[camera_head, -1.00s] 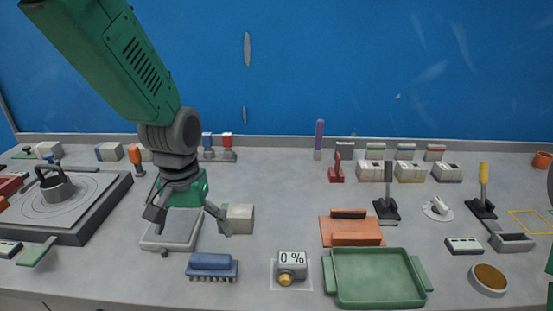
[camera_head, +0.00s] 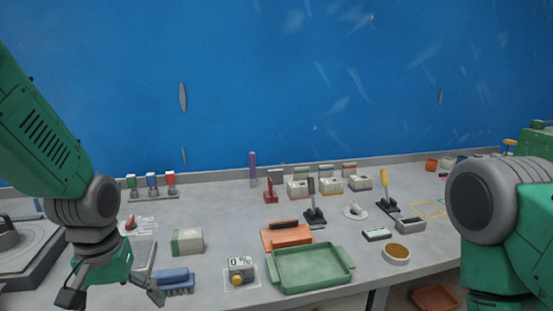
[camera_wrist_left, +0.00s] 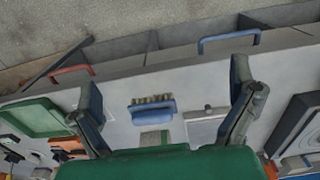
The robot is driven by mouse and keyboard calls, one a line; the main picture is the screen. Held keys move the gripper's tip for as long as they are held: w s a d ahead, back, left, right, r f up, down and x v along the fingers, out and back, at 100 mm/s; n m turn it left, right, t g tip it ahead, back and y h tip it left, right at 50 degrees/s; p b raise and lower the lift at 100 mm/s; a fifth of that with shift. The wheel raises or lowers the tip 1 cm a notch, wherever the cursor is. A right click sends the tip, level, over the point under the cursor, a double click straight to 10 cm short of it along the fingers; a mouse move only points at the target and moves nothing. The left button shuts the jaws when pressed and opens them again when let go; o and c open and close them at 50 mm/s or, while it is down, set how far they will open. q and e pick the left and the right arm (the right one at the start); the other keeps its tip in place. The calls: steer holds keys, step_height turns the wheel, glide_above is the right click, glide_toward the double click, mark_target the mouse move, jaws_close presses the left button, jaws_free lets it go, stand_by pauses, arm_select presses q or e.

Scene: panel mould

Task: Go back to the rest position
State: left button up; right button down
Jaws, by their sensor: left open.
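My left gripper (camera_head: 112,299) hangs at the lower left of the head view, beside the grey shallow tray (camera_head: 142,254) and left of the blue brush (camera_head: 172,281). Its two fingers are spread wide with nothing between them. In the left wrist view the open fingers of the left gripper (camera_wrist_left: 165,100) frame the blue brush (camera_wrist_left: 153,110), which lies on the table below. My right arm shows at the right edge of the head view; its gripper is out of the picture.
A green tray (camera_head: 312,268), a 0 % display (camera_head: 241,270) and a green-and-white block (camera_head: 187,241) stand near the front. A round black-based fixture (camera_head: 18,250) is at the left. An orange tray (camera_head: 434,298) lies below the table. Clear tabletop lies around (camera_head: 220,205) the back middle.

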arm_select(q)
steer(key=s+a+f+m+b, duration=0.1)
steer(key=s+f, duration=0.4)
steer(key=f, duration=0.5)
steer(key=s+f+m+b, duration=0.1)
steer(key=s+f, duration=0.3)
steer(key=f, duration=0.6)
steer(key=s+f+m+b, duration=0.1)
steer(key=s+f, duration=0.7)
steer(key=s, duration=0.4)
steer(key=shift+s+d+f, duration=0.25)
steer(key=shift+s+f, duration=0.15)
arm_select(e)
steer(key=f, duration=0.3)
steer(key=shift+w+d+f, duration=0.3)
steer(key=shift+d+f, duration=0.1)
arm_select(q)
steer(key=shift+a, duration=0.25)
arm_select(e)
steer(key=shift+a+r, duration=0.1)
steer(key=shift+a, duration=0.15)
arm_select(q)
steer(key=shift+w+d, duration=0.15)
steer(key=shift+d, duration=0.1)
arm_select(e)
steer(key=shift+d, duration=0.25)
